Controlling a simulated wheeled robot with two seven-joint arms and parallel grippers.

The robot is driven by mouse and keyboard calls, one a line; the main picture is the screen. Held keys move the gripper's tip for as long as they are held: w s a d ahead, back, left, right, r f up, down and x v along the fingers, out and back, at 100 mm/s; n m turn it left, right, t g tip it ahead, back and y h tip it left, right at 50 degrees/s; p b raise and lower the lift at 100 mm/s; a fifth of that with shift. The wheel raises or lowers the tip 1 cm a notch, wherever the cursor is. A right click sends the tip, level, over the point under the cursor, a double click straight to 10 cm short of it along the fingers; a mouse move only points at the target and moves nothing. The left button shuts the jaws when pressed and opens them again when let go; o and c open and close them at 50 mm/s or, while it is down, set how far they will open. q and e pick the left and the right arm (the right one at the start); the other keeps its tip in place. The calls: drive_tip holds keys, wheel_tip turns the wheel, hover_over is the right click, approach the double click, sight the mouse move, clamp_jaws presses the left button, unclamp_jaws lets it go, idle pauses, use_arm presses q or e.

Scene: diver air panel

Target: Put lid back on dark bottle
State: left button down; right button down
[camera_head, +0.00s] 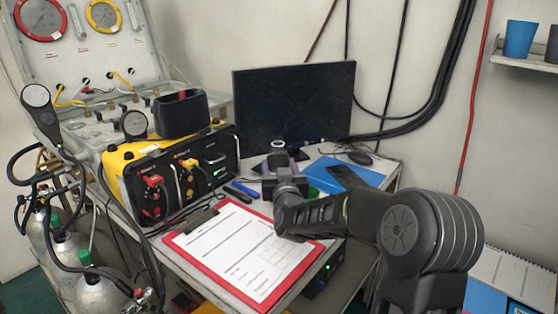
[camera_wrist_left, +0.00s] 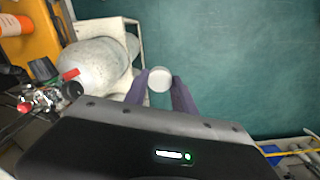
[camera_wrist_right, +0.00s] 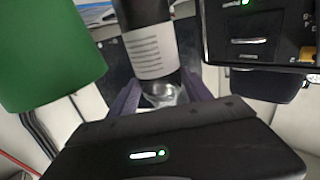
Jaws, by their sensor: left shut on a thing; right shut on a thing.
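My left gripper (camera_wrist_left: 160,86) shows only in the left wrist view, with its purple fingers shut on a small round white lid (camera_wrist_left: 160,76). Green floor lies behind it. My right gripper (camera_head: 277,164) reaches over the desk beyond the clipboard. In the right wrist view its purple fingers (camera_wrist_right: 160,98) are shut on the dark bottle (camera_wrist_right: 143,13), which has a white printed label. The part between the fingers looks shiny and clear. In the head view a pale ring tops the bottle (camera_head: 278,144); the gripper and arm hide much of its body.
A red clipboard (camera_head: 172,240) with paper lies at the desk front. A yellow-and-black air panel (camera_head: 122,172) stands left, a monitor (camera_head: 292,105) behind. A green object (camera_wrist_right: 45,50) is close beside the right gripper. Gas cylinders (camera_head: 95,293) stand lower left.

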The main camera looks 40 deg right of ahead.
drive_tip(key=shift+f, duration=0.65)
drive_tip(key=shift+c, duration=2.3)
unclamp_jaws()
drive_tip(key=shift+s+a+r, duration=0.1)
drive_tip(key=b+v, duration=0.1)
drive_tip(key=v, duration=1)
drive_tip(key=shift+s+a, duration=0.2)
drive_tip(key=shift+s, duration=0.15)
